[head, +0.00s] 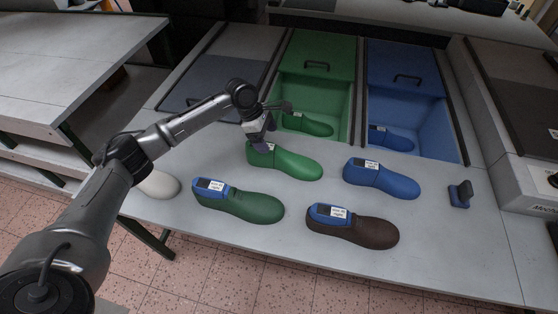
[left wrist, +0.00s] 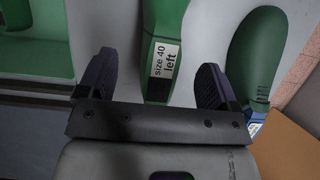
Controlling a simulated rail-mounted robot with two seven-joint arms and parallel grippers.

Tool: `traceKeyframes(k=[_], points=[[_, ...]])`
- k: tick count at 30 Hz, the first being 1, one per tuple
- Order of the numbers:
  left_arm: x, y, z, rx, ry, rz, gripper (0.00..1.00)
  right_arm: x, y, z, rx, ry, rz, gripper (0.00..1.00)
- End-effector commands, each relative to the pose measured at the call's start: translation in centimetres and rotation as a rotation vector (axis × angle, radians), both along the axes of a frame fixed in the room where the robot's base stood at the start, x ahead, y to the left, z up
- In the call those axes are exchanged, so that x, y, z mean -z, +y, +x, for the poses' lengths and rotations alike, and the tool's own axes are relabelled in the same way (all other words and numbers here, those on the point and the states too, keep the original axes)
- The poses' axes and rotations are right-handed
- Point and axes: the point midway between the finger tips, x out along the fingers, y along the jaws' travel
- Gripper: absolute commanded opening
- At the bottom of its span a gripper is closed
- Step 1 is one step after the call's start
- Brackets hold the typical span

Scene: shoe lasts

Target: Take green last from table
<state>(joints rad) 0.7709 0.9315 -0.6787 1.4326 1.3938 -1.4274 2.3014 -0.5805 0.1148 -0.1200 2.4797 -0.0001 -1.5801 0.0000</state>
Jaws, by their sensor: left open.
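A bright green last (head: 292,164) lies on the table, its label end toward my left gripper. My left gripper (head: 262,138) is open over that end. In the left wrist view the left gripper's fingers (left wrist: 155,82) stand apart on either side of the green last (left wrist: 160,22), whose label reads "size 40 left". I cannot tell whether they touch it. A darker green last with a blue top (head: 245,205) lies nearer on the table; it also shows at the right of the left wrist view (left wrist: 255,50). My right gripper is not in view.
A green bin (head: 347,100) holds another green last (head: 309,125); a blue bin (head: 440,130) holds a blue last (head: 393,139). On the table lie a blue last (head: 388,181), a brown last (head: 362,230) and a white one (head: 160,185) partly behind my arm. A small blue stand (head: 460,194) is at the right.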

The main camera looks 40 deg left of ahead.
Motion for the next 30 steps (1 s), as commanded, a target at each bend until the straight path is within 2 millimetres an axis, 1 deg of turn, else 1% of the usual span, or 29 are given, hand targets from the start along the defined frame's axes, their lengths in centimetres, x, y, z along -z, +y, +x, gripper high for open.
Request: traceKeyframes(k=[1,3,11,14,19,23,30], points=[[0.6,-0.2,0.1,0.0,0.001,0.0,0.85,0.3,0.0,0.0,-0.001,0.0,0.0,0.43],[1.0,-0.3,0.2,0.0,0.0,0.001,0.85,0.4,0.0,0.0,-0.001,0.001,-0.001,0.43],[1.8,-0.6,0.2,0.001,-0.001,0.001,0.85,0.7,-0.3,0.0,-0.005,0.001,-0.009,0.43],[2.7,-1.0,0.2,0.002,0.0,0.001,0.85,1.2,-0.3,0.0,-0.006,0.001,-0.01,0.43],[4.8,-1.9,0.2,0.003,-0.001,0.001,0.85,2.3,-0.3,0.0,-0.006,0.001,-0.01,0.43],[6.0,-2.5,0.6,0.002,-0.001,0.0,0.85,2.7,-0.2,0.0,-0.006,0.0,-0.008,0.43],[6.1,-2.6,0.6,0.001,-0.002,0.001,0.85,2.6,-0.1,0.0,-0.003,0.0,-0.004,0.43]])
